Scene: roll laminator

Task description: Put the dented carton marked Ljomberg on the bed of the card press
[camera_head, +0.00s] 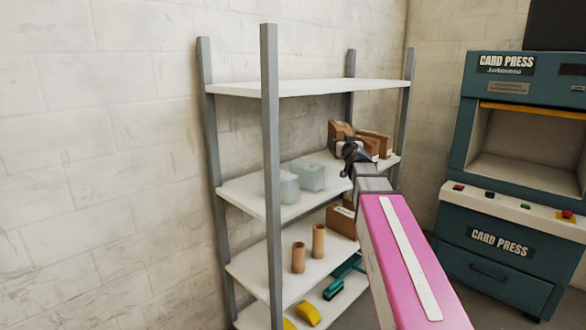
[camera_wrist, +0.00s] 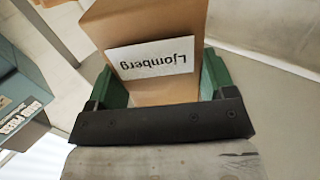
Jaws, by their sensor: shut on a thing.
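The brown carton (camera_wrist: 150,90) with a white label reading Ljomberg sits between the two green fingers of my gripper (camera_wrist: 155,88) in the wrist view. My gripper is shut on it. In the head view my gripper (camera_head: 352,152) is at the right end of the shelf unit's second board, among brown cartons, and my arm partly hides it. I cannot make out a dent. The card press (camera_head: 475,130) stands to the right, teal, with an open bay and a pale bed (camera_head: 530,173) inside. It also shows at the left edge of the wrist view (camera_wrist: 22,100).
Other brown cartons (camera_head: 376,142) sit close by on the same shelf board (camera_head: 250,197). Pale translucent boxes (camera_head: 311,176) stand to the left. The top board (camera_head: 310,86) is above, and a grey post (camera_head: 405,110) stands at the right. Floor lies between shelf and press.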

